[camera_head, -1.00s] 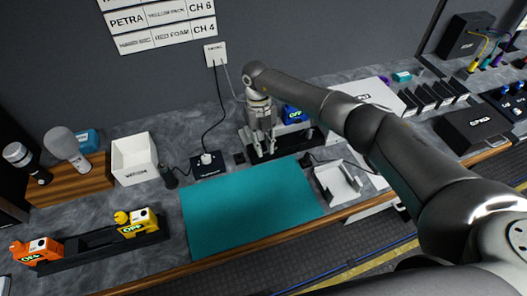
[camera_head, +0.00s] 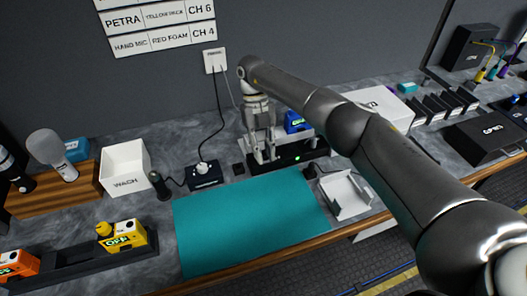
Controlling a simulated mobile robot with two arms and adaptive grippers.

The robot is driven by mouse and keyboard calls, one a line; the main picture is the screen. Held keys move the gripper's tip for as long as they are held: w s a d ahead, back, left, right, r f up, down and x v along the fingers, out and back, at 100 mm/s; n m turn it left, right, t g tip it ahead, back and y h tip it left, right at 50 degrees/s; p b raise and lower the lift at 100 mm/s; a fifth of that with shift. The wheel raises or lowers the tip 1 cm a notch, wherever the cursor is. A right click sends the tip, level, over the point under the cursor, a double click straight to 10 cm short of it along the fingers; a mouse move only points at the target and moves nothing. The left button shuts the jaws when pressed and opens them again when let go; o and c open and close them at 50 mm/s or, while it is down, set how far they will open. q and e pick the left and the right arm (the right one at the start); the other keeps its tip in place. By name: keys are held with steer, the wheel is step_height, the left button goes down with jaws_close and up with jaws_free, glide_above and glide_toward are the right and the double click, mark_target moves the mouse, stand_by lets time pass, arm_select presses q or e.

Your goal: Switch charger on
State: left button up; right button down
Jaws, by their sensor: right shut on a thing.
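The black charger (camera_head: 312,152) stands at the back of the counter behind the teal mat. A small green light shows on its front. A blue pack (camera_head: 295,122) marked OFF sits on it. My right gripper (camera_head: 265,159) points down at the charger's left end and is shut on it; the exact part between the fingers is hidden. A black box with a white plug (camera_head: 203,168) stands to the left, with a cable up to the wall socket (camera_head: 214,61). My left gripper is not in view.
The teal mat (camera_head: 250,222) is bare. A white tray (camera_head: 346,195) lies to its right, a white bin (camera_head: 125,168) and microphones to the left. A dock (camera_head: 80,262) with orange and yellow packs is at front left. My right arm crosses the right side.

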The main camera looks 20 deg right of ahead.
steer(key=c, duration=1.3)
jaws_free()
steer(key=shift+v, duration=3.75)
steer(key=shift+r, duration=0.15)
